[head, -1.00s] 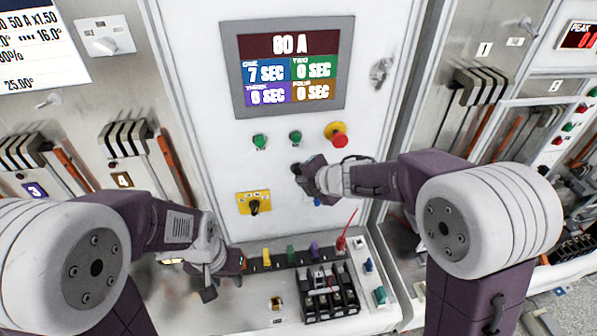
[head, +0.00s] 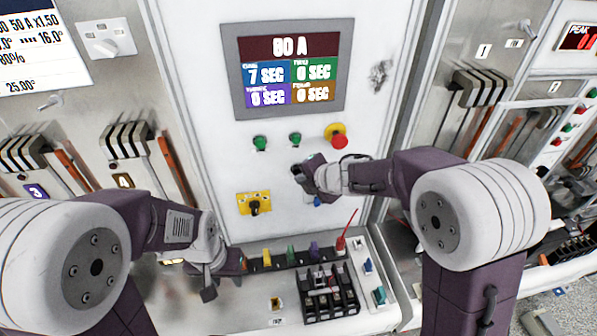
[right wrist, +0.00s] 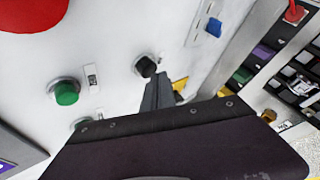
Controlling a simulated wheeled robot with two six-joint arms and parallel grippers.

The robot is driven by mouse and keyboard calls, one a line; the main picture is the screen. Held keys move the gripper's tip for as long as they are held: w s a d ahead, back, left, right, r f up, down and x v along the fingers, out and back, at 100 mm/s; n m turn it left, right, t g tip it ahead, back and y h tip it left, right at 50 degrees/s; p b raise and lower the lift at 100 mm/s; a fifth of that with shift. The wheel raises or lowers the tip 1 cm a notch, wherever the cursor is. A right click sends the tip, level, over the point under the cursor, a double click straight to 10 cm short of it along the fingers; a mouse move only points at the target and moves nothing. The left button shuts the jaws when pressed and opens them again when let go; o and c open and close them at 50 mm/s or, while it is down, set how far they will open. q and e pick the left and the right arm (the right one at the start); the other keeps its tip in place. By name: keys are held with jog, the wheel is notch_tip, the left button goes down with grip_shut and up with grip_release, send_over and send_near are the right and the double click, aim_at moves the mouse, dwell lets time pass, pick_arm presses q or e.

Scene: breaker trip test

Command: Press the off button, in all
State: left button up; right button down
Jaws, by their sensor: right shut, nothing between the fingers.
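A black push button (right wrist: 146,66) sticks out of the white panel in the right wrist view; I cannot read an off label on it. My right gripper (right wrist: 158,92) is shut and empty, its tips just beside and below that button in the picture; I cannot tell whether they touch. In the head view my right gripper (head: 300,173) is close to the panel, below the red mushroom button (head: 339,140), and the black button is hidden there. My left gripper (head: 208,292) hangs low at the left over the bench; its jaws are too unclear to judge.
Two green buttons (head: 260,143) (head: 295,139) and a yellow-plated selector (head: 254,204) are on the panel. The screen (head: 292,68) reads 80 A, 7 SEC. A black breaker block (head: 330,292) and coloured plugs (head: 290,254) are on the bench below.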

jog(key=shift+w+a+p, duration=0.1)
jog(key=shift+w+p, duration=0.2)
jog(key=shift+w, duration=0.2)
dwell(0.7)
jog(key=shift+s, duration=0.15)
jog(key=shift+s+d+b, duration=0.2)
jog(key=shift+s+b, duration=0.2)
jog(key=shift+s, duration=0.35)
jog(key=s, duration=0.2)
jog(key=s+d+b, duration=0.1)
jog(key=s, duration=0.2)
